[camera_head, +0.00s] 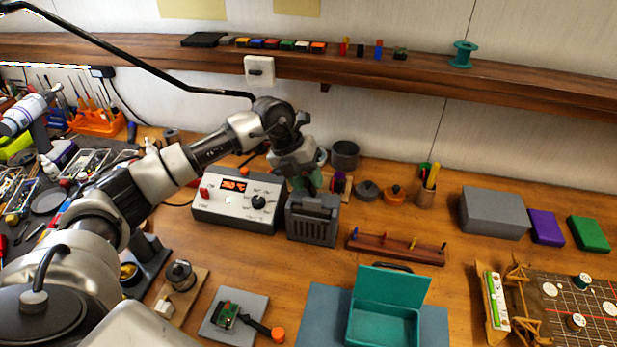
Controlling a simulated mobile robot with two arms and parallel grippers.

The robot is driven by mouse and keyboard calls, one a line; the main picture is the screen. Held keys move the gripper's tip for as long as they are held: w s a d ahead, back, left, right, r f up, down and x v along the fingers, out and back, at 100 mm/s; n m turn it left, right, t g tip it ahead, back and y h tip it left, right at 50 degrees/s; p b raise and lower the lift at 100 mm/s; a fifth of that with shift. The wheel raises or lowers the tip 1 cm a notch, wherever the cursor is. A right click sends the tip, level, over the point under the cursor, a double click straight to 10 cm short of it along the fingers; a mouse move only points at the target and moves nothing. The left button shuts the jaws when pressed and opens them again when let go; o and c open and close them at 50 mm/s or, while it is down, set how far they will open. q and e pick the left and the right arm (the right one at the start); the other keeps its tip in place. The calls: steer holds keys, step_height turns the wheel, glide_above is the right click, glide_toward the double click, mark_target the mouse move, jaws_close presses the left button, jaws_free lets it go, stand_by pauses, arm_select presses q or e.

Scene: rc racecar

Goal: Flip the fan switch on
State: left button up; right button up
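A dark grey box with vent slots (312,228), which looks like the fan unit, stands on the wooden bench right of the soldering station. My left gripper (304,184) points down at the top rear of this box. Its fingertips are small and partly hidden, so I cannot tell whether they touch the box or how far apart they are. The fan switch cannot be made out; the gripper covers that part. My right gripper is not in view.
A white soldering station (236,208) with a lit orange display stands close left of the box. A dark cup (345,155) stands behind. A shelf (400,75) runs above.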

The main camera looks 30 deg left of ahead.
arm_select(q)
steer(key=shift+d+f, duration=0.15)
steer(key=shift+f, duration=0.25)
steer(key=shift+c, duration=0.3)
jaws_close()
